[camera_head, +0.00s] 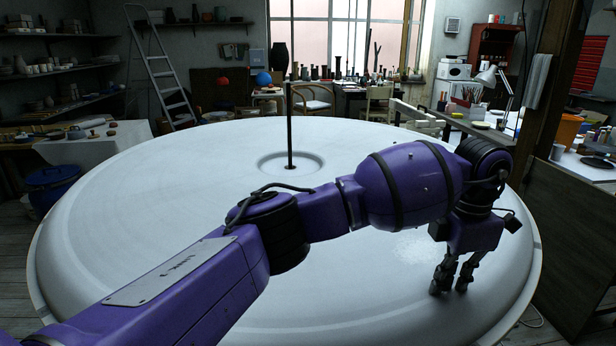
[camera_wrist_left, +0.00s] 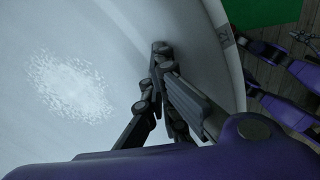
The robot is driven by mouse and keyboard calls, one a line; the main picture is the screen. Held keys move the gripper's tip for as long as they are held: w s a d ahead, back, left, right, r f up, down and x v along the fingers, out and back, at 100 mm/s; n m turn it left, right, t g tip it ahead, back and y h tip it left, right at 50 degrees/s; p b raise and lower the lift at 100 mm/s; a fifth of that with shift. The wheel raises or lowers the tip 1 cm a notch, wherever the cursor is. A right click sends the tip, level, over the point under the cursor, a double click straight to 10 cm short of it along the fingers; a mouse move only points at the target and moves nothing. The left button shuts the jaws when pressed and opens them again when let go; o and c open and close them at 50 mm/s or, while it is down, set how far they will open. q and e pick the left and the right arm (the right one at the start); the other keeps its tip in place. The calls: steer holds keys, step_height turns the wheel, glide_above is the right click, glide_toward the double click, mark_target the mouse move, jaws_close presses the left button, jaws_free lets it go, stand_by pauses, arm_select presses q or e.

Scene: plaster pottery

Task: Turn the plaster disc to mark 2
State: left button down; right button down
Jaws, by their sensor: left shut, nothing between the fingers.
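The plaster disc (camera_head: 160,200) is a very large, white, round slab that fills most of the head view. It has a round recess in the middle with a thin dark rod standing up from it. My left arm reaches across the disc, and my left gripper (camera_head: 453,287) points down over its right front part, near the rim. The fingers look shut and empty; whether they touch the plaster I cannot tell. In the left wrist view the gripper (camera_wrist_left: 162,50) is above the disc (camera_wrist_left: 110,30), close to its curved edge.
A pale speckled patch (camera_wrist_left: 70,88) lies on the disc's surface. Purple arm parts and a green area (camera_wrist_left: 262,12) show beyond the edge. A wooden post (camera_head: 553,180) stands at the right, a blue bin (camera_head: 52,185) at the left, and a ladder (camera_head: 163,75) behind.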

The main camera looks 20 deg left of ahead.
arm_select(q)
steer(key=shift+a+f, duration=0.1)
steer(key=shift+f, duration=0.05)
arm_select(e)
steer(key=shift+s, duration=0.15)
